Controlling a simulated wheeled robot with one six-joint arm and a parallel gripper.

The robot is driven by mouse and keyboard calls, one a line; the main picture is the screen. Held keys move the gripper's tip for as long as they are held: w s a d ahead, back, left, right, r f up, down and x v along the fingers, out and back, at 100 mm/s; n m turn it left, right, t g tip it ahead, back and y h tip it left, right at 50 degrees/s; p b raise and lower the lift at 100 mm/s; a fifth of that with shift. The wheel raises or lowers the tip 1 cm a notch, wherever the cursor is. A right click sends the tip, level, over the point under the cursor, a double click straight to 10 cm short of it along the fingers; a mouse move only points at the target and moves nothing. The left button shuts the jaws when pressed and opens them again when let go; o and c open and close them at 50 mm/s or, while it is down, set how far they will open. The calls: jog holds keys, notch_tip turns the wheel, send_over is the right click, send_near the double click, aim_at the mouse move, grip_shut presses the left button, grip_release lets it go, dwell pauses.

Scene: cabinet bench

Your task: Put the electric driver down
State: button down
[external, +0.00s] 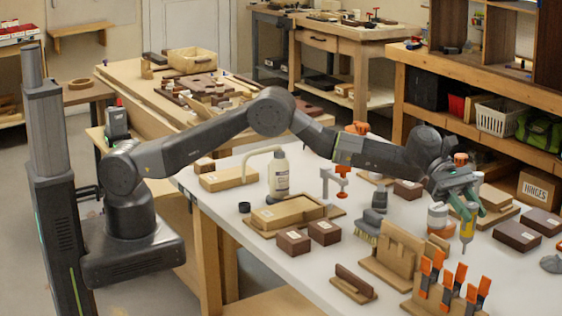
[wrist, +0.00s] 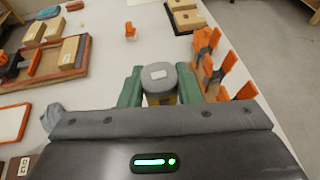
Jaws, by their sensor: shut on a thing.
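My gripper (external: 466,203) is over the right part of the white-topped bench (external: 225,225), pointing down. Its green fingers are shut on the electric driver (external: 467,226), which hangs roughly upright with its yellow body below the fingers. In the wrist view, the driver's grey round end (wrist: 158,76) with a white label sits between the two green fingertips (wrist: 158,92). I cannot tell whether its lower end touches the bench top.
A rack with orange clamps (external: 452,285) stands close in front of the driver. A white and orange container (external: 438,217) and a wooden holder (external: 397,250) are just left. Dark boxes (external: 517,236) lie to the right. Bare bench shows near the front middle.

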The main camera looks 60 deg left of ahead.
jog(key=shift+s+a+g, duration=0.1)
jog(key=shift+s+g, duration=0.1)
jog(key=shift+g, duration=0.1)
notch_tip(320, 180, down, 10)
jog(key=shift+m, duration=0.3)
jog(key=shift+s+f, duration=0.1)
jog(key=c, duration=1.1)
grip_release()
jog(key=shift+o, duration=0.2)
jog(key=b+v, duration=0.1)
jog(key=v, duration=1.1)
jog(key=shift+b, duration=0.3)
